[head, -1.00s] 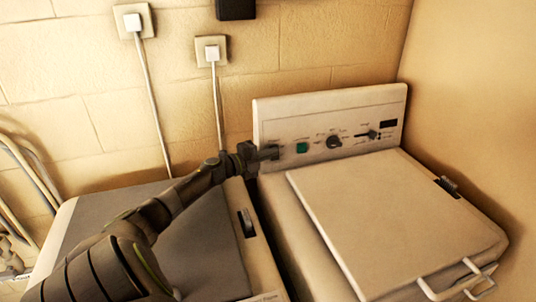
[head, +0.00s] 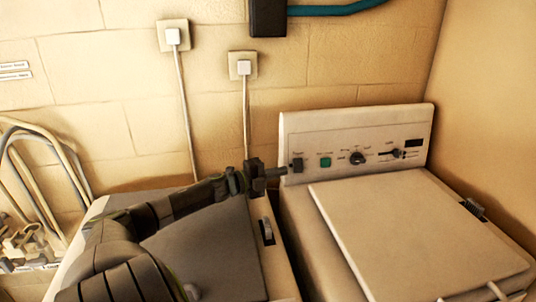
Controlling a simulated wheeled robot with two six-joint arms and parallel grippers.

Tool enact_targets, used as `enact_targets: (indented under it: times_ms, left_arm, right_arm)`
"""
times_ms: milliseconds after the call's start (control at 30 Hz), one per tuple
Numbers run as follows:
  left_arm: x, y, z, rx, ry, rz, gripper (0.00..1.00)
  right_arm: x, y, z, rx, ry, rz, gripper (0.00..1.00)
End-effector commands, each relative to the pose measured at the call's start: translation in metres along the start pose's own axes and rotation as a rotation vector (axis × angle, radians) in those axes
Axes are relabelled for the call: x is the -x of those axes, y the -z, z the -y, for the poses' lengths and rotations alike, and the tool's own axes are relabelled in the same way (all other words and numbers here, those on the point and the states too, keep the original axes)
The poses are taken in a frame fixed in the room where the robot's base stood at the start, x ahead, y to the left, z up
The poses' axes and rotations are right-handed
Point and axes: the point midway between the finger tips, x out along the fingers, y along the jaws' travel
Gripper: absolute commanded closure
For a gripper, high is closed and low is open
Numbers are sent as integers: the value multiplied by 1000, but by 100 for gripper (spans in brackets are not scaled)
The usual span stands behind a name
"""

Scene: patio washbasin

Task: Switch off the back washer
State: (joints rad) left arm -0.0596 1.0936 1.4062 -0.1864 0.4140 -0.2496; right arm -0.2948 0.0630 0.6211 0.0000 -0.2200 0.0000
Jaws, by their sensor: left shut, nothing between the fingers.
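A white washer (head: 310,215) stands at the right with a closed flat lid (head: 415,235). Its upright control panel (head: 385,169) carries a dark switch (head: 297,165) at the left end, a green button (head: 325,162), a round black knob (head: 357,158) and a slider-like control (head: 396,153). My left gripper (head: 280,171) is shut and empty, just left of the dark switch, with its tips close to the panel's left edge. Whether it touches the panel I cannot tell. The switch's on or off position is too small to read. My right gripper is out of view.
A second machine with a grey lid (head: 215,250) stands at the left under my left arm. Two wall sockets (head: 174,36) (head: 243,66) have cables hanging down behind the machines. A dark box (head: 267,18) with a teal hose is above. Curved pipes (head: 40,150) are at far left.

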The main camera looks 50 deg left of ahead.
Motion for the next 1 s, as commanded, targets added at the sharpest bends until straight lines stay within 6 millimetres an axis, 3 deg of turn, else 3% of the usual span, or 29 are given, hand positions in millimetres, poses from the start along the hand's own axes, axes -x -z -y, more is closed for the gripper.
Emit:
enact_targets:
  times_ms: [400, 1000]
  left_arm:
    - [32, 0, 2, -1, -2, 0, 100]
    - [35, 0, 2, 0, -1, 0, 100]
  right_arm:
    - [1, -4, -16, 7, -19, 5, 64]
    - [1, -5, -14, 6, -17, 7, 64]
